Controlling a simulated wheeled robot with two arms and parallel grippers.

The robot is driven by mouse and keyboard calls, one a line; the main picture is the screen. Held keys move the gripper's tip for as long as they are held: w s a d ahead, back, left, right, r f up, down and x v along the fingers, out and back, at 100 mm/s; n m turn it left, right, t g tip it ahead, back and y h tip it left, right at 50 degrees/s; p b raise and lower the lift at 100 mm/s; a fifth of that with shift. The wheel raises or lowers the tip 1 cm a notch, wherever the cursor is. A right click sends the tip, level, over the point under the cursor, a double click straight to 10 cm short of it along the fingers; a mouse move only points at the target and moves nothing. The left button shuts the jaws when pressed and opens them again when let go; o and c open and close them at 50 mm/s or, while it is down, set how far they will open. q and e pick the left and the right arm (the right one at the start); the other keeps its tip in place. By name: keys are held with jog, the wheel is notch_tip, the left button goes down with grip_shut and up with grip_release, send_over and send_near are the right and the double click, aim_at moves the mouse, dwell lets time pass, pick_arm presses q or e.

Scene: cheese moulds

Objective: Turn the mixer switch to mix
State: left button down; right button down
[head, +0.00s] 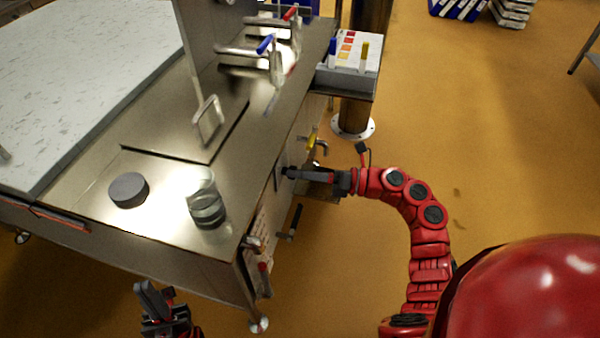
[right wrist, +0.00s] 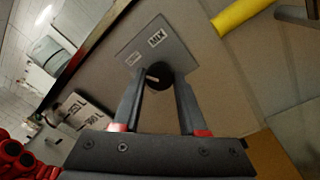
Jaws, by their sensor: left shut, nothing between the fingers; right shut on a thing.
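The mixer switch is a round black knob (right wrist: 158,76) on a grey plate (right wrist: 158,50) in the right wrist view. The plate has a MIX label (right wrist: 157,38) and a second, smaller label that I cannot read. The plate is on the side panel of the steel table. My right gripper (head: 290,172) reaches this panel from the right in the head view. In the right wrist view its fingers (right wrist: 157,88) are shut on the knob, one on each side. My left gripper (head: 150,296) is shut and empty, low at the front left, away from the table.
A glass jar (head: 206,203) and a dark round disc (head: 128,189) stand on the steel table top (head: 160,215). A black lever (head: 297,217) is on the panel nearer me. The floor to the right is open.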

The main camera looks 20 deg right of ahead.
jog(key=shift+m, duration=0.3)
jog(key=shift+m+t+p, duration=0.35)
jog(key=shift+m+p, duration=1.95)
jog(key=shift+m, duration=0.65)
jog(key=shift+m+t+p, duration=0.35)
jog(key=shift+m+p, duration=1.95)
jog(key=shift+m, duration=0.65)
jog(key=shift+c, duration=2.3)
grip_release()
